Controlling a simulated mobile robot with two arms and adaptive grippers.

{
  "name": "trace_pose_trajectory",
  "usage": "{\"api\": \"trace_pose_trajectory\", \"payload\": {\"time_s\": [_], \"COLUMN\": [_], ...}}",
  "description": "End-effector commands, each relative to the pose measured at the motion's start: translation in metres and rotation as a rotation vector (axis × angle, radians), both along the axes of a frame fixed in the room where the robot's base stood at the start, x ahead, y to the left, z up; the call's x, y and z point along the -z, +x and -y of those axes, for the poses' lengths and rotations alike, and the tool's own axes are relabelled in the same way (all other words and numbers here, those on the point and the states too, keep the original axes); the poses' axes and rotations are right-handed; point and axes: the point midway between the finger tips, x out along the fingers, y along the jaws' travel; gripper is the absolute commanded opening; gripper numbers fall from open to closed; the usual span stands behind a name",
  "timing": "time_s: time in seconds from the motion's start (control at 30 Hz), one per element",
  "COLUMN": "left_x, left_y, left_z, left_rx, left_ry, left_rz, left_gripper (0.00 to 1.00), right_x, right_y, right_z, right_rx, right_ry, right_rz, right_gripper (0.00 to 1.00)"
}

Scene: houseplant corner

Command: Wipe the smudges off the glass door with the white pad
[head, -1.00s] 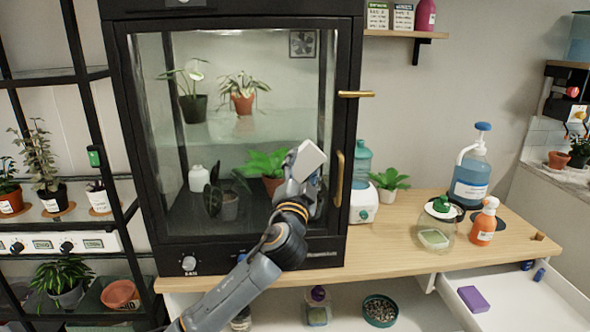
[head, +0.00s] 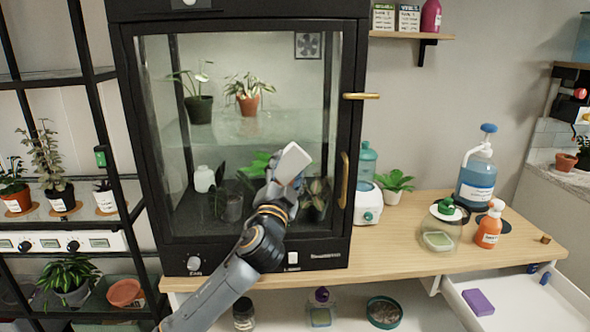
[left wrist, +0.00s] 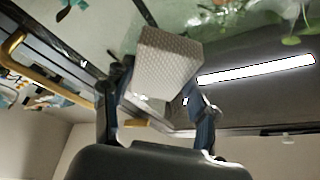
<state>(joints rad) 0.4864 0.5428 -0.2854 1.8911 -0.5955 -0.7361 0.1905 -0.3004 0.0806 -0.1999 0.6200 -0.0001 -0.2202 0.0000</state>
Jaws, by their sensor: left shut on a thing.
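The white pad (head: 293,163) is held in my left gripper (head: 286,178), which is shut on it in front of the lower right half of the glass door (head: 225,60). The pad is tilted and close to the pane; I cannot tell whether it touches. In the left wrist view the pad (left wrist: 165,62) shows its textured face between the two fingers, with the glass behind it. I cannot clearly make out smudges on the glass among the reflections and plants. The brass door handle (head: 345,180) is right of the pad. My right gripper is out of view.
The black cabinet (head: 350,100) stands on a wooden counter (head: 400,232). Right of it are a small potted plant (head: 394,184), a blue pump bottle (head: 477,175) and an orange spray bottle (head: 488,227). An open drawer (head: 515,300) holds a purple sponge (head: 478,301).

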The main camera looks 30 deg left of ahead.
Motion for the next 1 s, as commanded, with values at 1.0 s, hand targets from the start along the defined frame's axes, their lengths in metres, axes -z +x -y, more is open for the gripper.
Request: {"api": "trace_pose_trajectory", "payload": {"time_s": [1.0], "left_x": [0.000], "left_y": [-0.039], "left_z": [-0.061], "left_rx": [-0.006], "left_ry": [-0.001], "left_rz": [-0.002], "left_gripper": [0.32], "right_x": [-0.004], "right_y": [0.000], "right_z": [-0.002], "right_rx": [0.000], "right_ry": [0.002], "right_rz": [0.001], "right_gripper": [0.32]}}
